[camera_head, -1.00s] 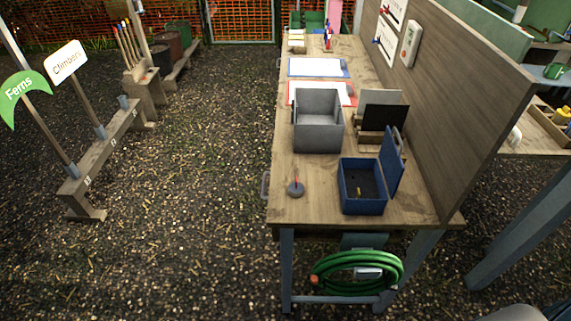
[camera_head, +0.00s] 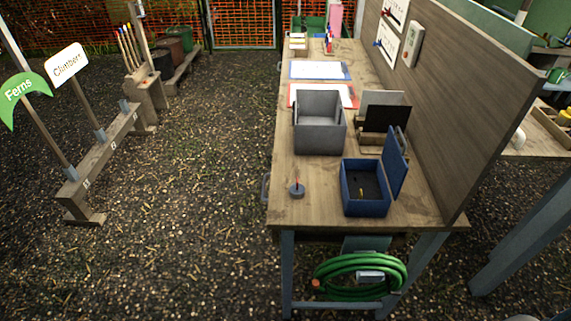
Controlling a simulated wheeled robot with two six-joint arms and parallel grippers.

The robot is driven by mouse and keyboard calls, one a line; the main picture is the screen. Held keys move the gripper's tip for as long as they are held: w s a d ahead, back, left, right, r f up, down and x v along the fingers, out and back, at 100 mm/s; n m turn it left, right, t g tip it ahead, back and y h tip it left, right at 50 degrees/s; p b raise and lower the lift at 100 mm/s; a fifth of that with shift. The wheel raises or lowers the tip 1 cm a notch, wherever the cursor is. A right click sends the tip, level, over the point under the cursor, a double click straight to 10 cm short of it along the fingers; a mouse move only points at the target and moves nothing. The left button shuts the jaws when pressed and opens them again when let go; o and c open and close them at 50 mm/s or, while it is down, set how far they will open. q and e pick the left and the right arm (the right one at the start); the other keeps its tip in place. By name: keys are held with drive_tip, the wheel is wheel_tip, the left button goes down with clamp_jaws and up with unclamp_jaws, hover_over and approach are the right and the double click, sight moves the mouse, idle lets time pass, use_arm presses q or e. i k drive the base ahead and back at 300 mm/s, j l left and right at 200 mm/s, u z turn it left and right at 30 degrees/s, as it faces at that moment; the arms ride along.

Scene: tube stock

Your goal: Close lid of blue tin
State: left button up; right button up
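The blue tin (camera_head: 364,207) stands at the near right part of the wooden bench top. Its lid (camera_head: 396,164) is open and stands up along the tin's right side, leaning slightly to the right. A small yellowish object (camera_head: 361,193) lies inside on the dark floor of the tin. Neither of my grippers shows in the head view.
On the bench (camera_head: 290,170), a grey open box (camera_head: 319,137) stands behind the tin, with a dark card in a wooden holder (camera_head: 384,124) beside it. A wooden panel (camera_head: 455,110) rises along the bench's right side.

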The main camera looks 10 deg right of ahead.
sight(396, 168)
drive_tip(key=k+z, duration=0.1)
drive_tip(key=z, duration=0.25)
drive_tip(key=l+z, duration=0.15)
drive_tip(key=z, duration=0.2)
drive_tip(key=k+l+z, duration=0.1)
drive_tip(key=z, duration=0.25)
drive_tip(key=j+z, duration=0.5)
drive_tip(key=z, duration=0.2)
